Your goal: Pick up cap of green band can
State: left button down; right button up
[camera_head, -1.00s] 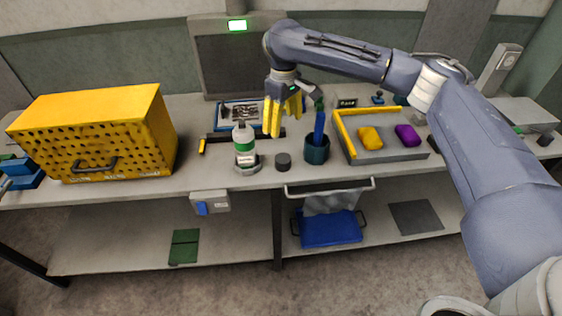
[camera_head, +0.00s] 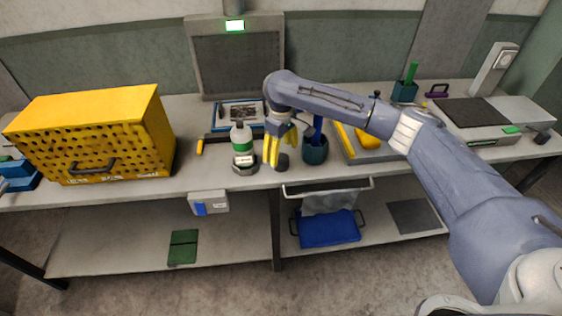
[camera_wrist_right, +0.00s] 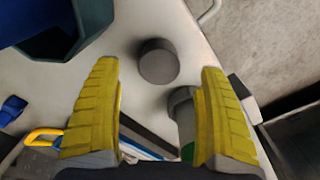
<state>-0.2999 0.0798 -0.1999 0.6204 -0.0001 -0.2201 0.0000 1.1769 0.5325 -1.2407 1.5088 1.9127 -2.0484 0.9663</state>
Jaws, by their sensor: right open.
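The green band can (camera_head: 242,158), white with a green band and a grey top, stands upright on the bench. A dark grey round cap (camera_head: 283,162) lies on the bench to its right, apart from it. My right gripper (camera_head: 277,155), with yellow fingers, is open above the cap and partly overlaps it in the head view. In the right wrist view the cap (camera_wrist_right: 158,66) shows between and just beyond the two fingertips, not touched. The can (camera_wrist_right: 184,106) shows there beside the right finger, partly hidden by it. My left gripper is not in view.
A dark teal cup (camera_head: 315,151) with a blue item stands close right of the cap. A yellow perforated box (camera_head: 95,135) stands at the left. The bench front edge is near the cap.

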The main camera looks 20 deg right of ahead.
aim_at(281, 158)
jog(key=shift+f, duration=2.6)
jog(key=shift+c, duration=0.6)
jog(key=c, duration=0.8)
